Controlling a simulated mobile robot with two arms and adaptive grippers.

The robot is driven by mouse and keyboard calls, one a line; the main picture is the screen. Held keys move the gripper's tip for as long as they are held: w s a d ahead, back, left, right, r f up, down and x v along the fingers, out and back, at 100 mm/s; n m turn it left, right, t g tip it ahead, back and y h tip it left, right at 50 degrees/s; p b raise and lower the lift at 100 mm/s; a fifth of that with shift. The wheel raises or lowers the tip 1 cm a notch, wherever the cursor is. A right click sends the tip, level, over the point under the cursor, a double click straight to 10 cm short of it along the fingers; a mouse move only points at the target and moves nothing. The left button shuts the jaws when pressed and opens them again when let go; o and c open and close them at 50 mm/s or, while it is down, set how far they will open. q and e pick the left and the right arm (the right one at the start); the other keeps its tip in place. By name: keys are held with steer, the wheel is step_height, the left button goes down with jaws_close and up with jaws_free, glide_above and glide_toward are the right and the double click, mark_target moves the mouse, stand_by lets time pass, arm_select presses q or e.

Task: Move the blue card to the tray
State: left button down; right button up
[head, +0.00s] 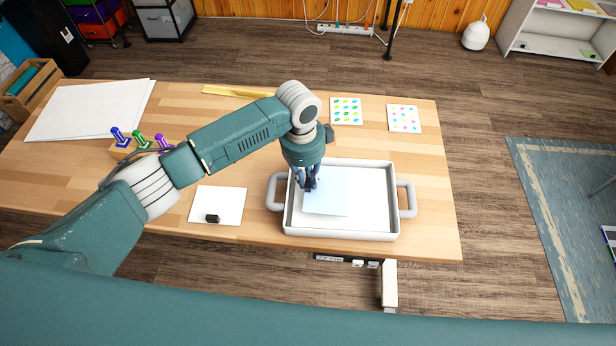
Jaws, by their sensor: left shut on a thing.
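The blue card (328,201) is a pale blue sheet in the left part of the white tray (393,236), within its walls. I cannot tell whether it lies flat on the tray floor or is held just above it. The tray has a grey handle at each end and stands near the table's front right. My left gripper (308,187) points down over the card's upper left edge and is shut on the card. Its fingers hide that edge. My right gripper is not in view.
On the wooden table (430,215), a white sheet with a small black block (212,218) lies left of the tray. Two dotted cards (346,111) (404,119) lie behind it. A stand with coloured handles (139,141) and large white sheets (90,110) are at left.

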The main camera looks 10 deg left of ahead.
arm_select(q)
steer(key=shift+f, duration=0.15)
steer(key=shift+f, duration=0.55)
steer(key=shift+f+b, duration=0.1)
steer(key=shift+b, duration=0.2)
steer(key=shift+f, duration=0.5)
steer(key=shift+f, duration=0.2)
steer(key=shift+c, duration=2)
jaws_free()
